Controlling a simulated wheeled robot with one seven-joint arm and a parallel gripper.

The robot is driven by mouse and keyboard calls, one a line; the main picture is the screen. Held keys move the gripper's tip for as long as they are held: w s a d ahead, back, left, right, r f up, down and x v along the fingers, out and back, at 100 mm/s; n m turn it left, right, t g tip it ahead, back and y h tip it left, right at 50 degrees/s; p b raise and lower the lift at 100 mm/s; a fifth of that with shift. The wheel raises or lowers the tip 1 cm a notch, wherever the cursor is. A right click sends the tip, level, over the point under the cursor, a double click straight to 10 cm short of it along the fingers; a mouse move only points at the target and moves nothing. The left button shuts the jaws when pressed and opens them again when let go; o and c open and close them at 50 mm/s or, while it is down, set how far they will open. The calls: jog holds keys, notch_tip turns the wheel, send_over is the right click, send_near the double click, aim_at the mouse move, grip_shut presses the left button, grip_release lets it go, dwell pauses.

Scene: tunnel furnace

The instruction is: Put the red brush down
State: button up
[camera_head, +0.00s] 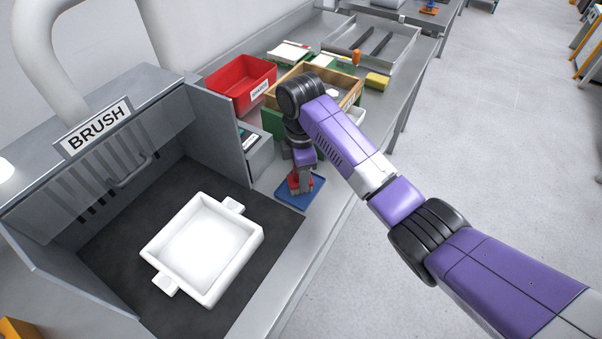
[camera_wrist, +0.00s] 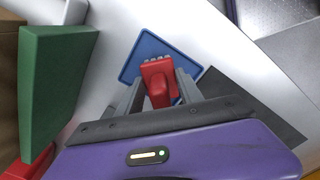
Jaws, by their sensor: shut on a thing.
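The red brush (camera_head: 294,183) is in the jaws of my gripper (camera_head: 299,180), low over a blue mat (camera_head: 312,196) on the metal bench. In the wrist view my gripper (camera_wrist: 157,90) has its two grey fingers on either side of the red brush (camera_wrist: 158,82), shut on it. The brush's pale bristle end points over the blue mat (camera_wrist: 148,49). I cannot tell whether the brush touches the mat. My gripper hides part of the brush in the head view.
A white tray (camera_head: 254,244) with two handles sits on a dark mat in the booth marked BRUSH (camera_head: 97,127), left of my gripper. A red bin (camera_head: 222,87) and a wooden box (camera_head: 341,78) stand behind. A green block (camera_wrist: 55,85) shows left in the wrist view.

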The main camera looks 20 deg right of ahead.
jog(key=shift+f, duration=0.15)
jog(key=o, duration=1.3)
notch_tip(320, 180, up, 12)
jog(key=p, duration=0.3)
jog(key=shift+r, duration=0.25)
jog(key=shift+f, duration=0.1)
